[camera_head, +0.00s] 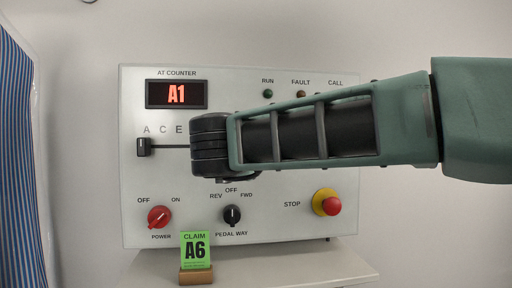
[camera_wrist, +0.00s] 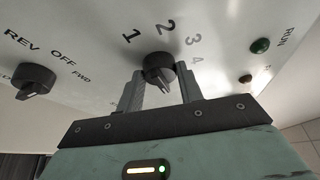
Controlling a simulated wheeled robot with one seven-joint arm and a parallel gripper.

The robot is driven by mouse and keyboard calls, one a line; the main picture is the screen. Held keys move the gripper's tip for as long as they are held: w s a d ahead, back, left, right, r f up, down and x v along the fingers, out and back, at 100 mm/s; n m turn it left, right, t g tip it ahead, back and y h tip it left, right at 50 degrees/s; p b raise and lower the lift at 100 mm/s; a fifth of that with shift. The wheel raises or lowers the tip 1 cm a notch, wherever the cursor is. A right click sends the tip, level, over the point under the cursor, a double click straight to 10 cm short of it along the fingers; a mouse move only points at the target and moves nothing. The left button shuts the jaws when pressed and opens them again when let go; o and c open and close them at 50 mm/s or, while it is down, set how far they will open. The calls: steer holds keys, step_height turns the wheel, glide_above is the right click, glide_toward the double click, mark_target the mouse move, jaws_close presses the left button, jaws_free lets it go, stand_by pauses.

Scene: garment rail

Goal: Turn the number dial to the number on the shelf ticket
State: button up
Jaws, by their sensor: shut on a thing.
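The number dial (camera_wrist: 156,66) is a black knob on the white panel, with the printed numbers 1, 2, 3 and 4 in view around it in the wrist view. Any further numbers are hidden. My gripper (camera_wrist: 160,90) is shut on the dial, one finger on each side of it. In the head view my arm hides the dial. The AT COUNTER display (camera_head: 176,94) reads A1 in red. The green claim ticket (camera_head: 195,249) reads A6 and stands upright in a small wooden holder (camera_head: 196,276) on the shelf (camera_head: 290,264). Which number the knob's mark points at is unclear.
The letter slider (camera_head: 144,147) is at the left, below A. The red power knob (camera_head: 159,217), black pedal-way knob (camera_head: 232,214) and red stop button (camera_head: 332,206) line the lower panel. A blue striped garment (camera_head: 20,170) hangs at the left edge.

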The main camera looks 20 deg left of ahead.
steer(key=shift+m+g, duration=0.4)
steer(key=shift+m, duration=0.4)
steer(key=shift+r, duration=0.1)
steer(key=o, duration=1)
steer(key=b+v, duration=0.1)
steer(key=v, duration=1.6)
steer(key=shift+s+d, duration=0.15)
steer(key=shift+d, duration=0.05)
steer(key=shift+y, duration=0.3)
